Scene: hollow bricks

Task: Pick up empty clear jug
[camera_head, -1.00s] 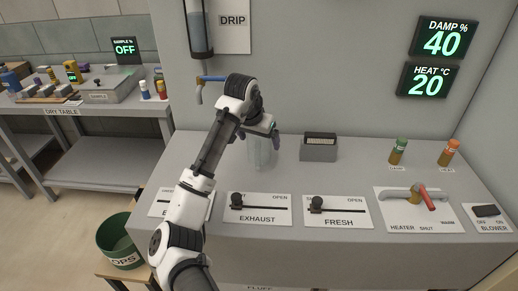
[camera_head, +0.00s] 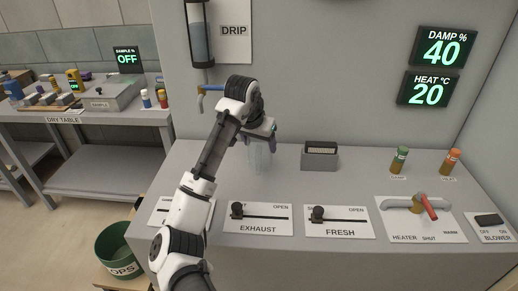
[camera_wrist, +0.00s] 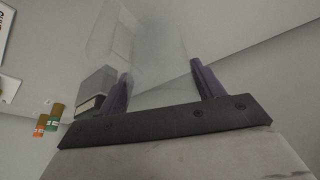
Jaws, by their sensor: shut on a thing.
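The clear jug (camera_head: 259,158) is see-through and looks empty. In the head view it is at my gripper (camera_head: 262,138), over the grey counter behind the Exhaust slider. In the wrist view the jug (camera_wrist: 138,40) stands between the two purple fingers of my gripper (camera_wrist: 162,82), which are shut on it. I cannot tell from these views whether its base touches the counter. My arm hides part of the area to its left.
A grey box (camera_head: 320,156) stands right of the jug. A green-capped bottle (camera_head: 399,160) and an orange-capped bottle (camera_head: 450,162) stand farther right. The drip tube (camera_head: 199,35) and its blue-handled tap (camera_head: 210,88) are on the wall behind. Sliders and the heater lever (camera_head: 427,206) line the front.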

